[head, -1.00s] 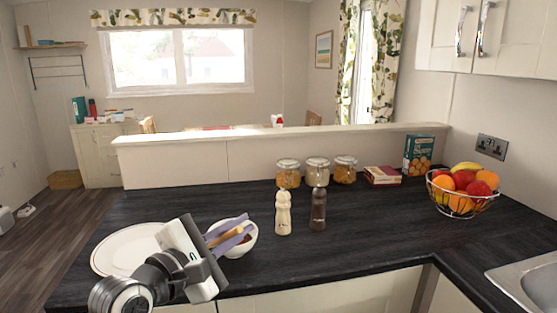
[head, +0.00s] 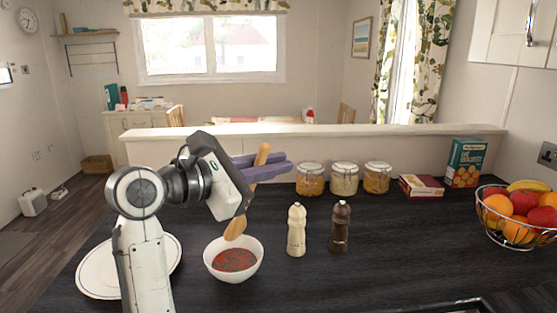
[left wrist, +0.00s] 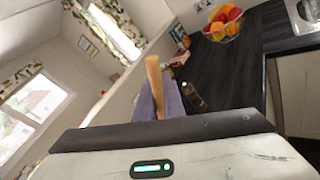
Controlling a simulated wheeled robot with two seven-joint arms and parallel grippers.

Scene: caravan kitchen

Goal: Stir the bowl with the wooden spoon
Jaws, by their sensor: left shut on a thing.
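A white bowl (head: 234,272) with reddish-brown contents stands on the dark counter. My left gripper (head: 264,168), with purple fingers, is shut on the wooden spoon (head: 236,228) above the bowl. The spoon is tilted, its handle end sticking up past the fingers and its head pointing down. The spoon head appears over the far rim of the bowl; I cannot tell whether it is inside the rim. In the left wrist view the spoon handle (left wrist: 153,75) stands up between the purple fingers (left wrist: 172,100). My right gripper is not in view.
A white plate (head: 97,272) lies left of the bowl, partly behind my arm. A cream mill (head: 297,230) and a dark mill (head: 340,227) stand close to the right. Jars (head: 344,179), a box (head: 465,163) and a fruit basket (head: 515,236) are farther off.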

